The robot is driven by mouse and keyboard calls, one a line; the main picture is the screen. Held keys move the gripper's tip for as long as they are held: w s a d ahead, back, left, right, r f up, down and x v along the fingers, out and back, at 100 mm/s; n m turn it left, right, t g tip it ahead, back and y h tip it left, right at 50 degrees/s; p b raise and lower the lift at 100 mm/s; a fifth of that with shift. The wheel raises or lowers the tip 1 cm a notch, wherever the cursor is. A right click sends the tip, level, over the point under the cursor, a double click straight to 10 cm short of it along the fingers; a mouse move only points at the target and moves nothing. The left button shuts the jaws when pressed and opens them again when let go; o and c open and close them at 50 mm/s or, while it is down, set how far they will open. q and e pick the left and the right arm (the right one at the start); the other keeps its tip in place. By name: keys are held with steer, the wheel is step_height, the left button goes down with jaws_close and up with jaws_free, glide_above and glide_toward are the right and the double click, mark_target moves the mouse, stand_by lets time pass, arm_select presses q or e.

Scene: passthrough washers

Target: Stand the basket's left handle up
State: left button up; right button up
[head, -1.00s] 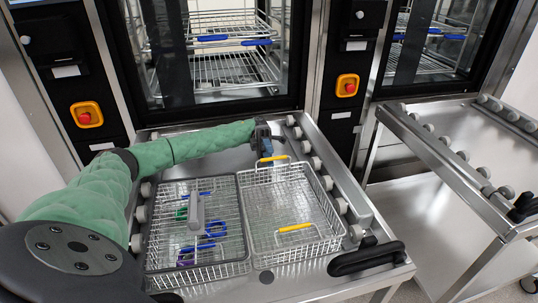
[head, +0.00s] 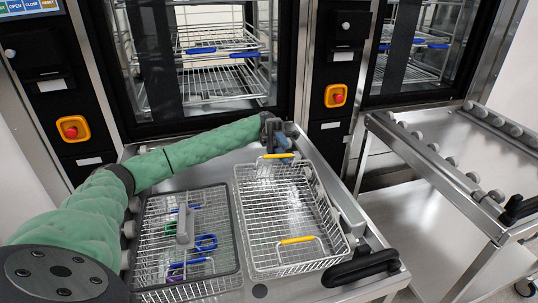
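An open wire basket (head: 262,225) with two yellow-gripped handles stands on the steel trolley top. Its far handle (head: 279,156) shows at the far end, with the yellow bar above the rim; its exact tilt is hard to tell. Its near handle (head: 298,240) lies low at the near end. My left arm reaches across from the left, and my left gripper (head: 281,147) points down at the far handle's yellow bar, touching or very close to it. The fingers are too small and overlapped to show whether they are shut. My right gripper is not in view.
A lidded wire basket (head: 235,262) with blue, green and purple items inside stands close on the left. Rollers and a black trolley handle (head: 362,266) line the right side. Washers (head: 205,60) stand behind; a second trolley (head: 470,155) is at right.

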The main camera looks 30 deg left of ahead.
arm_select(q)
steer(key=shift+w+d+r, duration=0.1)
steer(key=shift+d+r, duration=0.45)
steer(key=shift+d, duration=0.35)
steer(key=shift+d+r, duration=0.55)
steer(key=shift+d, duration=0.35)
